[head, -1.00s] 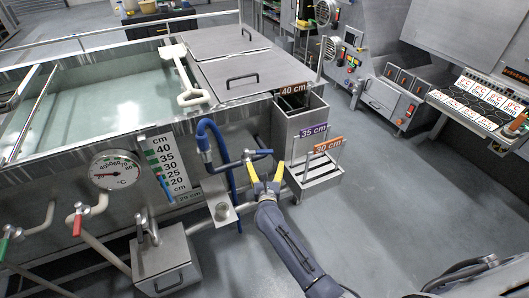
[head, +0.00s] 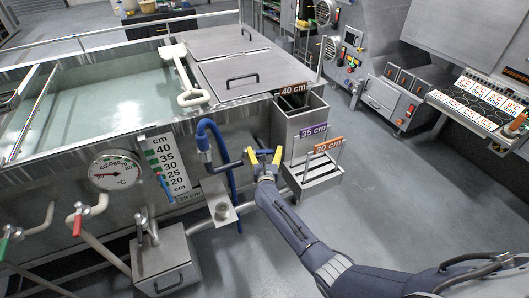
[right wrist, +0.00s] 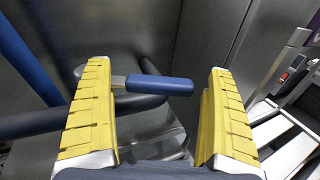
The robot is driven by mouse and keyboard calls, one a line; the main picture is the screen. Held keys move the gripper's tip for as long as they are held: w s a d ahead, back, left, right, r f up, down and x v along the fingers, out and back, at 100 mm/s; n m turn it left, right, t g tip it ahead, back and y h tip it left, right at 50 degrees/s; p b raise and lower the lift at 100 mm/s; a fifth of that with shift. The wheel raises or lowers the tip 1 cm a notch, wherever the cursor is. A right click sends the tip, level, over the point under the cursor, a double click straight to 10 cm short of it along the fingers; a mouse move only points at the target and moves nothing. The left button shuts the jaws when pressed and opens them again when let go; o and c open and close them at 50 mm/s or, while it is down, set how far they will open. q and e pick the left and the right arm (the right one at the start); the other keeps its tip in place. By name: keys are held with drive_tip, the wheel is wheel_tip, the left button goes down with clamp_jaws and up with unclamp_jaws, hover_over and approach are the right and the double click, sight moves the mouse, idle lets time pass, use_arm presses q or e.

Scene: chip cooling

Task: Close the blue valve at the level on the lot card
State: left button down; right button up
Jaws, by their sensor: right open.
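The blue valve handle (right wrist: 160,85) lies between the two yellow fingers of my right gripper (right wrist: 157,70) in the right wrist view, with gaps on both sides. My right gripper (head: 264,154) is open at the dark valve pipe below the blue hose (head: 204,138) in the head view, its fingers pointing at the tank front. The level scale (head: 165,165) on the tank front has green marks and a blue column low on it. A small tag (head: 190,196) below it seems to read 29 cm. I cannot make out a lot card. My left gripper is out of view.
The metal box (head: 300,120) right of the valve bears signs for 40, 35 and 30 cm, with a slatted step (head: 318,178) in front. A dial thermometer (head: 116,171) is at left. Red-handled (head: 77,225) and green-handled valves stand lower left.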

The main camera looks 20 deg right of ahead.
drive_tip(key=c, duration=1.8)
drive_tip(key=shift+d+h, duration=0.15)
drive_tip(key=shift+h, duration=0.15)
